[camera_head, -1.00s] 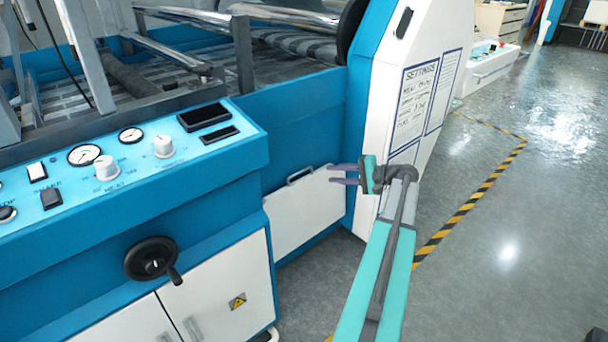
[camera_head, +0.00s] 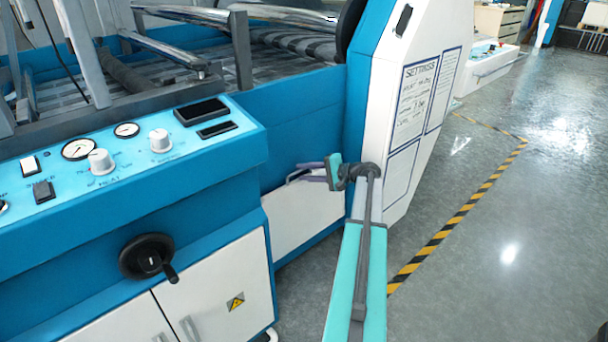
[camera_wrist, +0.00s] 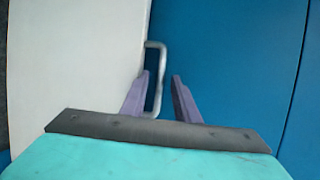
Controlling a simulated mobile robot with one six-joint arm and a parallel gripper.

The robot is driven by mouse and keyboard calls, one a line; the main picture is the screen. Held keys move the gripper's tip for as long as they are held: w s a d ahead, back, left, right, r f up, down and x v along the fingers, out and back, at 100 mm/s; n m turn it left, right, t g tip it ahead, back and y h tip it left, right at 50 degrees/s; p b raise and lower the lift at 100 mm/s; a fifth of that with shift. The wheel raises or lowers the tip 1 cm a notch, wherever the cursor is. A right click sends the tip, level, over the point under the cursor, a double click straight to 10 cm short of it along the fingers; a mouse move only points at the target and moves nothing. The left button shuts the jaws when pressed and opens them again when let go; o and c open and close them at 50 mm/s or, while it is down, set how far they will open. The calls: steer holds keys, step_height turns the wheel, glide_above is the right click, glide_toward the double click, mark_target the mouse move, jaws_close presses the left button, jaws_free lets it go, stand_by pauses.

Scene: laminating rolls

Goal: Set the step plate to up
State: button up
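The step plate (camera_head: 302,215) is a white panel low between the blue control cabinet and the white end housing; I cannot tell its tilt exactly. A grey bar handle on its upper edge is partly hidden by my gripper in the head view. My gripper (camera_head: 302,172) is at this handle, its purple fingers pointing left. In the wrist view, the plate (camera_wrist: 75,60) fills the left side and the handle (camera_wrist: 157,55) stands out from its right edge. My gripper (camera_wrist: 162,78) is open there, with the handle partly behind the left finger and partly showing between the fingers; contact is unclear.
The control cabinet (camera_head: 120,190) with a black handwheel (camera_head: 146,257) stands at the left. The end housing (camera_head: 400,150) with a settings sheet stands right behind my arm. The floor (camera_head: 480,230) at the right is clear, marked with yellow-black tape.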

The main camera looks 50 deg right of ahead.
steer(key=shift+w+a, duration=0.15)
steer(key=shift+w, duration=0.15)
steer(key=shift+c, duration=0.3)
jaws_close()
steer(key=shift+s, duration=0.1)
steer(key=shift+s+a+f, duration=0.1)
steer(key=shift+s+f, duration=0.1)
steer(key=shift+s, duration=0.9)
